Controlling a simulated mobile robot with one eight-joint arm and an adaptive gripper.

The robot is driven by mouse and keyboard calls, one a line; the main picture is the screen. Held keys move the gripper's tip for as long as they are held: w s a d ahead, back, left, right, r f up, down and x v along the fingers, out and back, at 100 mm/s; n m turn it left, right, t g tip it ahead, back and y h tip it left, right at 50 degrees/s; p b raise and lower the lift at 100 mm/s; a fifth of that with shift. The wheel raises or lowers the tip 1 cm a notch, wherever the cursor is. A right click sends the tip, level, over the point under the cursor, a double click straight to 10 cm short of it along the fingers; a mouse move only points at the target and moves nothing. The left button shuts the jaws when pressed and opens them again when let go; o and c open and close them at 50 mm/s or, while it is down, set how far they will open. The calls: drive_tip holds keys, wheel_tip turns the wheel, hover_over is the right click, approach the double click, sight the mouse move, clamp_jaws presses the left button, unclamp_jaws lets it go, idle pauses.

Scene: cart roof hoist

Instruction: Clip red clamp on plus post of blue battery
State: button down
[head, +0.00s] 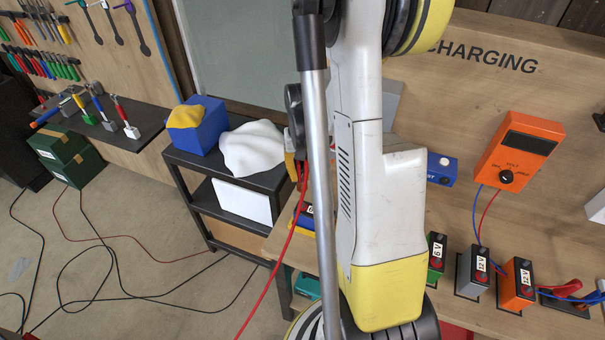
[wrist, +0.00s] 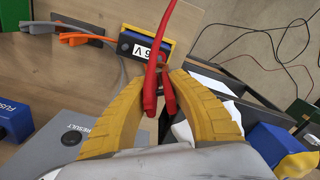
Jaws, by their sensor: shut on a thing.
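My gripper (wrist: 153,84) has yellow fingers shut on the red clamp (wrist: 150,93), whose red arms stand between the fingertips. In the wrist view the blue battery (wrist: 126,46), with a 6 V label, lies just beyond the fingertips. The clamp overlaps the battery in this view, and I cannot tell whether it touches a post. In the head view my arm hides most of the gripper and clamp. Part of the blue battery (head: 301,220) shows at the left of my arm, below the gripper. A red cable (head: 284,255) hangs down to the floor.
Green (head: 436,260), grey (head: 472,271) and orange (head: 516,284) batteries stand on the bench at right, below an orange voltmeter (head: 520,150). Grey and orange clamps (wrist: 80,39) lie beside the blue battery. A black cart (head: 185,160) stands at left. Cables cross the floor.

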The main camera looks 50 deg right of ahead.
drive_tip(key=shift+d+f+b, duration=0.1)
drive_tip(key=shift+f+b, duration=0.05)
drive_tip(key=shift+b, duration=0.15)
wheel_tip(320, 180, down, 6)
drive_tip(key=b, duration=0.5)
drive_tip(key=shift+r, duration=0.2)
drive_tip(key=shift+b, duration=0.6)
idle(1.2)
drive_tip(key=shift+f, duration=0.15)
drive_tip(key=shift+f+b, duration=0.3)
drive_tip(key=shift+b, duration=0.2)
drive_tip(key=shift+f+b, duration=1.15)
drive_tip(key=c, duration=1.2)
unclamp_jaws()
